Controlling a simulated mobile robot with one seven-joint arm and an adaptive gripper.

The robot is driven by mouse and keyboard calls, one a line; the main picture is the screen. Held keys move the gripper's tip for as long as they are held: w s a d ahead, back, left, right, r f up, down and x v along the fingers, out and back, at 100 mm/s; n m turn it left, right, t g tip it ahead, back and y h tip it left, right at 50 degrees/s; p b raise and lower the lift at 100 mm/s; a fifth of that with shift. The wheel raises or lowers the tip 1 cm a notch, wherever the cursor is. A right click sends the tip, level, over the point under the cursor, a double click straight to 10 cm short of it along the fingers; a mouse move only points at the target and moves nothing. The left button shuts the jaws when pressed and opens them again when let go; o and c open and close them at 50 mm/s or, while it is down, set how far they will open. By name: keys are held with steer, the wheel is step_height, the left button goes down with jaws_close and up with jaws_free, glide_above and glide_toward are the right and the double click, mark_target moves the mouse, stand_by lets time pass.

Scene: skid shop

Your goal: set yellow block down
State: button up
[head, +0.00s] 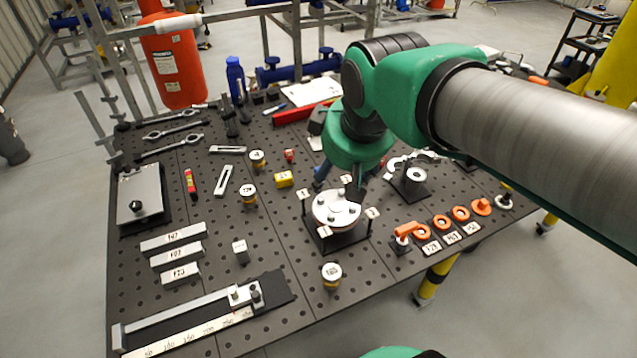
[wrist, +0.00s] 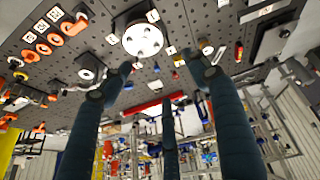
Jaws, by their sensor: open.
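The yellow block (head: 284,179) is a small block with a white label, resting on the dark perforated table (head: 300,262) in the head view. My gripper (head: 337,187) is to the right of the block and apart from it, near the round silver flange (head: 336,209). The arm partly hides the gripper in the head view. In the wrist view my gripper (wrist: 162,78) shows three dark fingers spread apart with nothing held between them. The flange also shows there (wrist: 142,40), beyond the fingertips. I cannot pick out the yellow block surely in the wrist view.
A small red item (head: 289,155) stands just behind the block. Round labelled pieces (head: 248,194) stand to its left. Orange rings (head: 441,222) lie at the right, and labelled grey bars (head: 173,237) lie at front left. Bare table lies in front of the block.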

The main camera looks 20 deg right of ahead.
steer(key=s+a+f+m, duration=0.3)
steer(key=s, duration=0.5)
steer(key=shift+a+y, duration=0.25)
steer(key=shift+y, duration=0.15)
step_height(320, 180, down, 8)
steer(key=b, duration=0.8)
stand_by(1.7)
